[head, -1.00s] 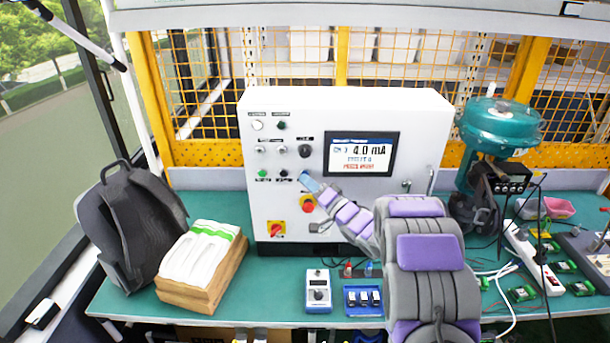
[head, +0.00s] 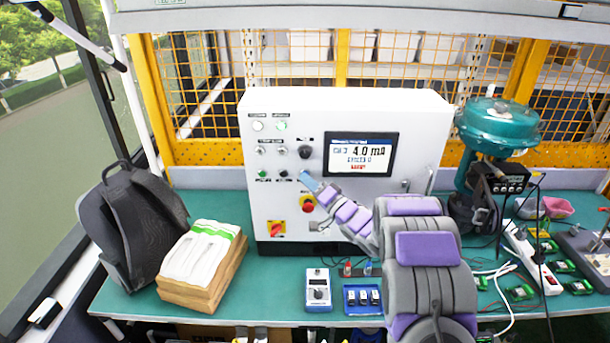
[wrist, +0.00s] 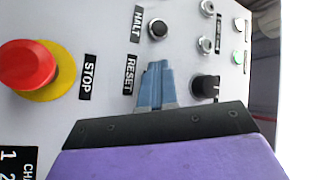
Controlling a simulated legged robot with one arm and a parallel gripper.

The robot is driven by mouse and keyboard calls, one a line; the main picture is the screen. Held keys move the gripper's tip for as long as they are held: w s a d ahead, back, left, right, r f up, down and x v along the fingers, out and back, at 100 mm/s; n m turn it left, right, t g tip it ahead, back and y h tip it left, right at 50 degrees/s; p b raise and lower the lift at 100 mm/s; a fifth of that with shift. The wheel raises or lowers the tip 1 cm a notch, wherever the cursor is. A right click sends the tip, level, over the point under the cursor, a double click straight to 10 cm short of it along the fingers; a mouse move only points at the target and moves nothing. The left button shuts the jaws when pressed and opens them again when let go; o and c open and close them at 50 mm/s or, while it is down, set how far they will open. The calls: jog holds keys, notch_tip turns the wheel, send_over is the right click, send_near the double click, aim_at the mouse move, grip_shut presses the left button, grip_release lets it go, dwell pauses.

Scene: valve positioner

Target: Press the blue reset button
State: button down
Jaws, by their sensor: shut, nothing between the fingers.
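The white control box (head: 355,225) stands on the bench with its front towards me. My gripper (head: 306,178) is shut and empty, its blue-grey fingertips at the lower button row, right of the black button (head: 283,174). In the wrist view the shut fingertips (wrist: 157,72) are beside the RESET label (wrist: 128,75), at the panel. No blue button shows there; the fingertips cover that spot, so contact cannot be seen. The black HALT button (wrist: 158,28) is just beyond the tips. The screen (head: 362,155) reads 4.0 mA. One top lamp (head: 281,126) glows pale green.
A red stop button (head: 308,204) on yellow is just below my fingertips, and a black knob (head: 305,152) is just above. A red-yellow switch (head: 277,229) sits lower left. A teal valve actuator (head: 497,125) stands right, a backpack (head: 130,225) left.

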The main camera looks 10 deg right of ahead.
jog(key=shift+s, duration=0.15)
jog(key=shift+s+a, duration=0.2)
jog(key=shift+s, duration=0.45)
jog(key=shift+p, duration=0.3)
jog(key=s, duration=0.2)
jog(key=s+a, duration=0.1)
jog(key=s, duration=0.2)
dwell(0.6)
